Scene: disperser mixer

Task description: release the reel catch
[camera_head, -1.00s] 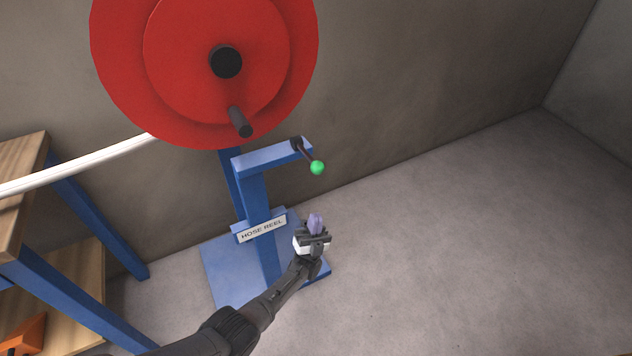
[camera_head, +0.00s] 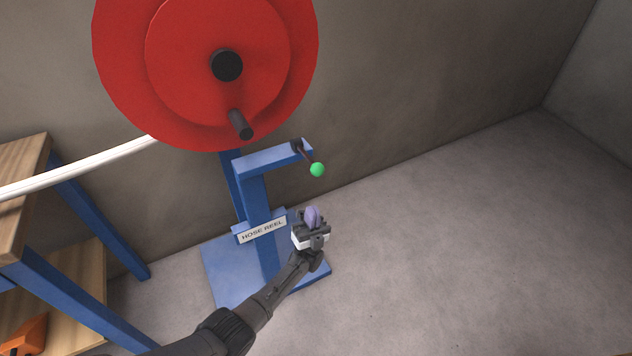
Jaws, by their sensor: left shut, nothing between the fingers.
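The reel catch is a short dark lever with a green ball knob (camera_head: 317,170), mounted at the right end of a blue bracket arm (camera_head: 270,159). The lever slants down to the right from its pivot. Above it is the red hose reel (camera_head: 180,75) with a black hub and a dark crank handle (camera_head: 240,124). My left gripper (camera_head: 312,216) is shut and empty. In the picture it is below the green knob and apart from it, in front of the blue stand's base. My right gripper is not in view.
The blue stand (camera_head: 258,200) carries a "HOSE REEL" label (camera_head: 262,230). A white hose (camera_head: 80,166) runs left from the reel. A wooden bench with blue legs (camera_head: 90,215) stands at the left, with an orange object (camera_head: 24,336) on its lower shelf. The floor at the right is clear.

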